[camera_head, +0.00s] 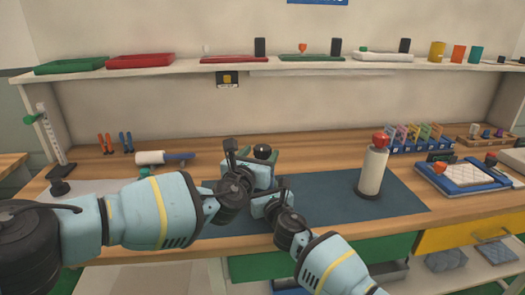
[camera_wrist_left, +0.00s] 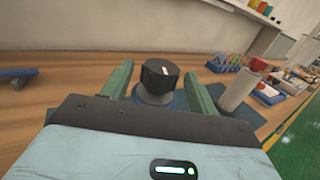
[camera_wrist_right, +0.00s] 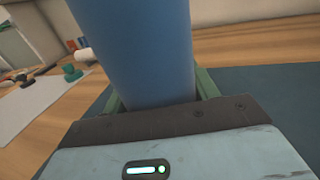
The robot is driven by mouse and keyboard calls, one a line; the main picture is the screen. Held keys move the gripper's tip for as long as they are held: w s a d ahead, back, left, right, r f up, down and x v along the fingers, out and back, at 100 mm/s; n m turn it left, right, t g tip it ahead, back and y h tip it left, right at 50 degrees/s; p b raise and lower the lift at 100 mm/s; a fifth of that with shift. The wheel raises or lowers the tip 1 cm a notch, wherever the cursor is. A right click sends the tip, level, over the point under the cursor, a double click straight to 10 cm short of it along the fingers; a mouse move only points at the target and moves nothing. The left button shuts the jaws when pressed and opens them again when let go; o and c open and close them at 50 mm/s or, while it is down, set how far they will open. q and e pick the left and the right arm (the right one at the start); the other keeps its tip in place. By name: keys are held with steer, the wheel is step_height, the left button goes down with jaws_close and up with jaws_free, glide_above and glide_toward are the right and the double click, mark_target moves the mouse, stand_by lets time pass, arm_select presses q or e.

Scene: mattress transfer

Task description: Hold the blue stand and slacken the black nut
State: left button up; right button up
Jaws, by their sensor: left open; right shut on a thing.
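The black nut (camera_wrist_left: 160,74) is a round, ribbed knob with a white mark on top, in the left wrist view. It sits upright above a grey collar (camera_wrist_left: 153,95). It also shows in the head view (camera_head: 262,151). My left gripper (camera_head: 256,166) is open, with one green finger on each side of the nut and visible gaps between. The blue stand (camera_wrist_right: 137,45) is a thick smooth column filling the upper middle of the right wrist view. My right gripper (camera_head: 270,203) is shut on it. The grippers hide most of the stand in the head view.
A dark blue mat (camera_head: 325,195) covers the bench middle. A cream cylinder with a red top (camera_head: 374,165) stands on its right. A white roller with a blue handle (camera_head: 163,157) lies at left. A shelf with trays (camera_head: 155,61) runs above. The mat between grippers and cylinder is clear.

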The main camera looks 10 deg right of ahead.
arm_select(q)
steer(key=shift+x, duration=1.3)
arm_select(e)
steer(key=shift+r, duration=0.25)
arm_select(q)
steer(key=c, duration=1)
steer(key=shift+n+t+y, duration=0.6)
steer(key=shift+n+y, duration=0.1)
steer(key=shift+y, duration=0.4)
steer(key=o, duration=1)
